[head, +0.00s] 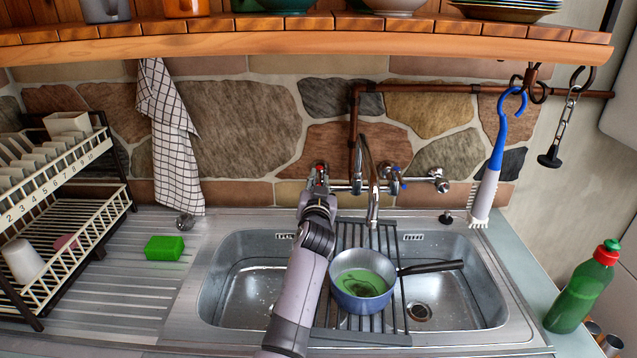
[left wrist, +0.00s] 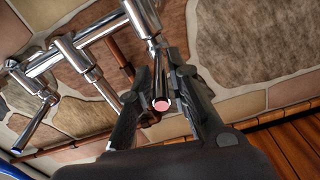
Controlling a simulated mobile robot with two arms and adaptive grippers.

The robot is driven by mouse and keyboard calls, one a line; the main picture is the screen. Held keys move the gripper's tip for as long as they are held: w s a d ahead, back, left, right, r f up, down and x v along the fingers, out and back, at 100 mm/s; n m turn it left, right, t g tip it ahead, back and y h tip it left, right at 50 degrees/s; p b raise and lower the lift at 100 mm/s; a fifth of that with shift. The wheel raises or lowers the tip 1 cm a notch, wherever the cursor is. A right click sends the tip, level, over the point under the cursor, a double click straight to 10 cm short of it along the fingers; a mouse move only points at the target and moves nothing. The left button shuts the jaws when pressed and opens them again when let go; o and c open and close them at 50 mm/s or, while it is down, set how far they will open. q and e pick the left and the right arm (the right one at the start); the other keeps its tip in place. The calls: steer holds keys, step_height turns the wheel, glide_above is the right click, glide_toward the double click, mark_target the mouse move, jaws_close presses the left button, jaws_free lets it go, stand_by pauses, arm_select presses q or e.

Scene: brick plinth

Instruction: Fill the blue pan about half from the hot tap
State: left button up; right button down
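The blue pan (head: 341,292) sits upright on the dark slatted rack over the sink, its dark handle pointing right. A green patch shows inside it; I cannot tell whether this is liquid. The curved chrome spout (head: 373,212) hangs above the pan's far side, with no visible stream. The hot tap (head: 320,170), marked red, is at the left of the wall mixer. My left gripper (head: 318,197) reaches it from the front. In the left wrist view its fingers (left wrist: 166,82) close around the handle with the pink-red end (left wrist: 160,104). My right gripper is out of view.
The blue-marked cold tap (head: 396,180) is right of the spout. A dish rack (head: 60,180) and green sponge (head: 164,248) are at left. A green bottle (head: 580,290) stands at right. A blue-handled brush (head: 494,160) hangs from the pipe. A wooden shelf (head: 300,45) crosses above.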

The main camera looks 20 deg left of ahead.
arm_select(q)
jaws_close()
stand_by(0.5)
